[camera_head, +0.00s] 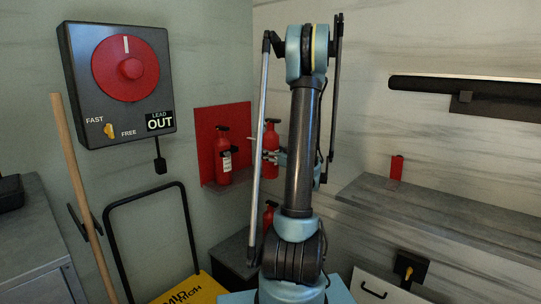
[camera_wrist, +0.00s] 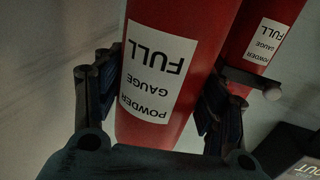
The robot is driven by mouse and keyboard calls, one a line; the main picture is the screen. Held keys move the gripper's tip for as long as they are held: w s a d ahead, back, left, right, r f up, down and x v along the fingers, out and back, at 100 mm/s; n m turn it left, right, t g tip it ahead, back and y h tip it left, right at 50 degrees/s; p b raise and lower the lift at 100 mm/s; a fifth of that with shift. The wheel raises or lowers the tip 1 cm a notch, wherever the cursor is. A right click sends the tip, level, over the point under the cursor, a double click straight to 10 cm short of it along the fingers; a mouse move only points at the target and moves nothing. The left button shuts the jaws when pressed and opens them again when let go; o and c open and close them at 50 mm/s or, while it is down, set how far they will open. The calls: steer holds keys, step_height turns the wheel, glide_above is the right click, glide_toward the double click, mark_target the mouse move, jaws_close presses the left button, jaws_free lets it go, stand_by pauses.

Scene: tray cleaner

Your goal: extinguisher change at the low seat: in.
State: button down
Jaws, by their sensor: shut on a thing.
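My gripper (camera_wrist: 160,100) is shut on a red extinguisher (camera_wrist: 178,30), with one finger on each side of its body. Its white label reads POWDER GAUGE FULL, upside down in the wrist view. In the head view the held extinguisher (camera_head: 271,136) is upright by the right edge of a red wall board (camera_head: 208,122), partly behind my arm. A second extinguisher (camera_head: 222,165) stands on the board's ledge at left. A third (camera_head: 268,215) shows lower down, mostly hidden by my arm. Another FULL-labelled extinguisher (camera_wrist: 262,45) is at right in the wrist view.
A dark cabinet (camera_head: 232,254) stands below the board. A yellow sign (camera_head: 182,293), a black hoop-shaped handle (camera_head: 144,192) and a wooden pole (camera_head: 75,180) are at left. A grey shelf (camera_head: 440,215) with a small red object (camera_head: 396,167) is at right.

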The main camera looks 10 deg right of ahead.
steer(key=shift+w+a, duration=0.1)
steer(key=shift+w, duration=0.05)
steer(key=a+f+x, duration=0.1)
steer(key=f+x, duration=0.2)
steer(key=x, duration=1.3)
steer(key=shift+a, duration=0.3)
stand_by(2.1)
steer(key=shift+f, duration=0.1)
stand_by(0.6)
steer(key=shift+c, duration=1.4)
jaws_free()
steer(key=v, duration=1.2)
